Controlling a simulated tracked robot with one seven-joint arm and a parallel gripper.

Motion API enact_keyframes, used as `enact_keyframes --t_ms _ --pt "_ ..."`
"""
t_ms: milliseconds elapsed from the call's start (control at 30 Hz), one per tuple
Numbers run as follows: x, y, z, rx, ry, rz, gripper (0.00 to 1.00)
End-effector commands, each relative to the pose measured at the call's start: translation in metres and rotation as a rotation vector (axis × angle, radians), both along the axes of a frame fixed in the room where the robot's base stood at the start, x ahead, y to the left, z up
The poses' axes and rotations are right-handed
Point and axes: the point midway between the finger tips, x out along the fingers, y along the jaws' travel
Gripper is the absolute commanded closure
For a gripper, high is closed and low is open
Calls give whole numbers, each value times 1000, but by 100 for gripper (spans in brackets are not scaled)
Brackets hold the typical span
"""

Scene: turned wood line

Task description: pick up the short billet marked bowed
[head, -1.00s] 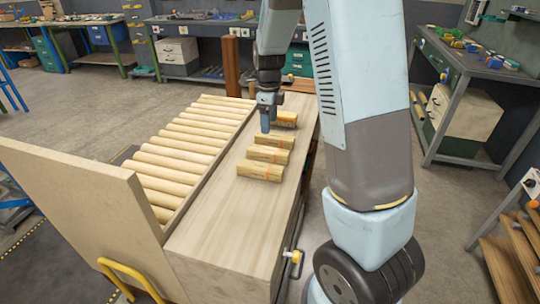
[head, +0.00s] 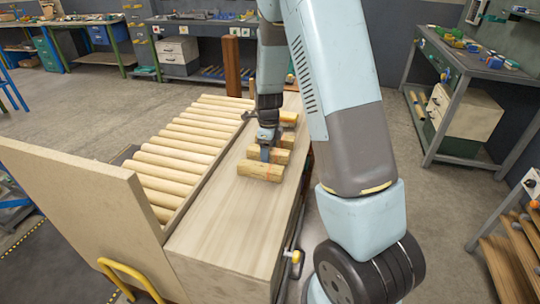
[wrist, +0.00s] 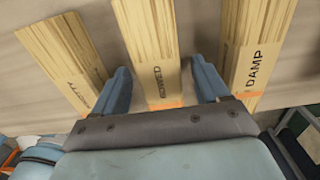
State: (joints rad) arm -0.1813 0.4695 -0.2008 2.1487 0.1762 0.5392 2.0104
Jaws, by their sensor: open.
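The short billet marked bowed (wrist: 150,50) is a pale, striped wooden piece with an orange band, in the middle of the wrist view. My gripper (wrist: 160,70) is open, with one blue finger to each side of this billet in that picture. The fingers do not visibly press on it, and their height against it is unclear. A billet whose partly hidden mark seems to read knotty (wrist: 62,60) lies to the left, and one marked damp (wrist: 257,45) to the right. In the head view my gripper (head: 266,153) is over the row of billets, partly hiding the middle ones.
The billets lie on a wooden bench top (head: 225,235), whose near part is bare. The nearest billet (head: 260,171) is close to my gripper. Long round rods (head: 180,160) fill a rack on the left, behind an upright board (head: 85,205).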

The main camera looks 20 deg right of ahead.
Motion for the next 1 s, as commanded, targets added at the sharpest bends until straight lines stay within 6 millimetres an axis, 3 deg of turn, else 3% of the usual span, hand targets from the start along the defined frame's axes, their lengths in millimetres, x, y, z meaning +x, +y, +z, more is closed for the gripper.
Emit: enact_keyframes --t_ms 333,900,1000 --pt "0 0 -5 0 -1 1 27" --pt "0 0 -5 0 -1 0 82" --pt "0 0 -5 0 -1 0 87"
